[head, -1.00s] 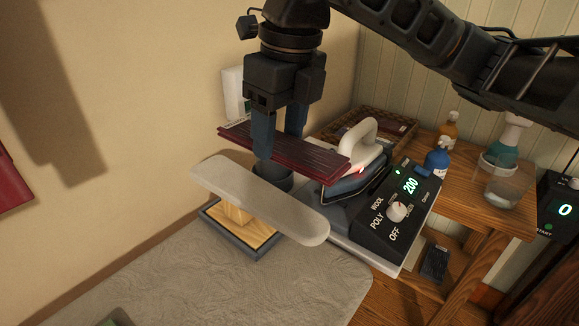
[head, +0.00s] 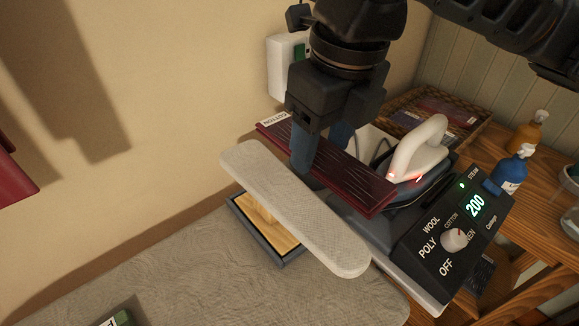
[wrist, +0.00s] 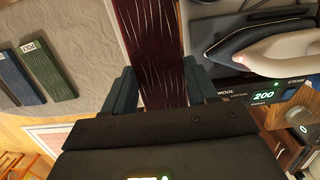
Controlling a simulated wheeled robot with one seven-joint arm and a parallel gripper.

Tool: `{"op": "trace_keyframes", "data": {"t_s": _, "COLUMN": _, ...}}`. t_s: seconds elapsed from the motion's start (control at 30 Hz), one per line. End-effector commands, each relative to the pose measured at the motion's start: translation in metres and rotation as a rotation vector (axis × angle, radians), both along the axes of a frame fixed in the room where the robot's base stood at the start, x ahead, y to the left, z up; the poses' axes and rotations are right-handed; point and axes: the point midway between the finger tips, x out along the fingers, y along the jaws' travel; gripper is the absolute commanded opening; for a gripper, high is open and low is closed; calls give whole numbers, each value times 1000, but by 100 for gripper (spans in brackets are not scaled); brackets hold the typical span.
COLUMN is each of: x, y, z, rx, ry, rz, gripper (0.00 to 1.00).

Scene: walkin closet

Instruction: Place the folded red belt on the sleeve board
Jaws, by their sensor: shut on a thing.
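The folded red belt (head: 345,178) is a long dark-red strip with pale streaks. My gripper (head: 318,165) is shut on it, one blue finger on its near side and the other on its far side. In the wrist view the belt (wrist: 150,45) runs up between both fingers. The sleeve board (head: 285,205) is a pale padded plank on a wooden stand with a dark base. The belt is held beside the board, on its far right side and roughly parallel to it, and looks a little higher. I cannot tell how large the gap is.
A white iron (head: 420,145) rests at the right behind a control box (head: 450,235) reading 200. A wicker tray (head: 470,120) and blue and orange bottles stand farther back. In the wrist view, blue and green folded strips (wrist: 45,70) lie on the grey cover.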

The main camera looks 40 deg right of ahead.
Motion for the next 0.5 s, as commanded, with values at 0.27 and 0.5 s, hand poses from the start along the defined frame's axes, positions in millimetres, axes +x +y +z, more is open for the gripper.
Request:
{"op": "trace_keyframes", "data": {"t_s": 0.27, "x": 26, "y": 29, "z": -23, "rx": 0, "ry": 0, "rz": 0, "gripper": 28}}
{"op": "trace_keyframes", "data": {"t_s": 0.5, "x": 28, "y": 30, "z": -47, "rx": 0, "ry": 3, "rz": -2, "gripper": 28}}
